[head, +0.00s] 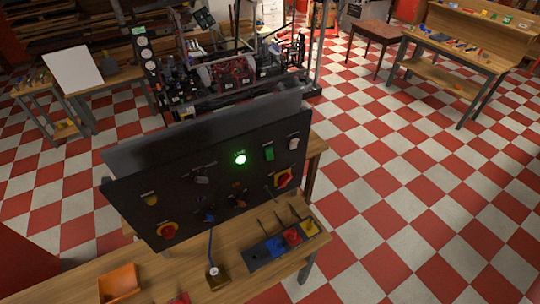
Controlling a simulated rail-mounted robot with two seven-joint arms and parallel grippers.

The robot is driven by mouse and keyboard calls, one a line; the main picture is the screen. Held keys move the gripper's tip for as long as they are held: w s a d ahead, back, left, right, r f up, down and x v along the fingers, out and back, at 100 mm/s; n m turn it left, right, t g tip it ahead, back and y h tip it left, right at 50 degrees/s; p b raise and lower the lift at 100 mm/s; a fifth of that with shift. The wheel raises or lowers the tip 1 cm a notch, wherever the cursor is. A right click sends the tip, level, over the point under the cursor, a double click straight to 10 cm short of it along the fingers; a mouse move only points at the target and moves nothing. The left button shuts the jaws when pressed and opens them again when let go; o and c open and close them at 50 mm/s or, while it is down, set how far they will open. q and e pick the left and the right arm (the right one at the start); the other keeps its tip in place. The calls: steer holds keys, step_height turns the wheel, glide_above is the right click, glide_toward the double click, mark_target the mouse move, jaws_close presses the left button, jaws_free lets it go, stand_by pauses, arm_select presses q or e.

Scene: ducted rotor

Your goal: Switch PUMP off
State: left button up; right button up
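A black control panel (128,190) stands tilted on a wooden bench. A green lamp (240,158) glows near its upper middle. To its right are a green control (268,152) and a pale control (292,144). Dark switches or knobs (201,178) sit left of the lamp, with more below it, one of them blue (208,216). A small amber piece (150,200) is at the left. The labels are too small to read, so I cannot tell which control is PUMP. Neither gripper is in view.
The wooden bench (80,284) holds an orange bin (119,283), a small stand with a blue cable (213,272), and a blue, red and yellow block with upright rods (291,236). Machinery (225,75) stands behind. Checkered floor is open at the right.

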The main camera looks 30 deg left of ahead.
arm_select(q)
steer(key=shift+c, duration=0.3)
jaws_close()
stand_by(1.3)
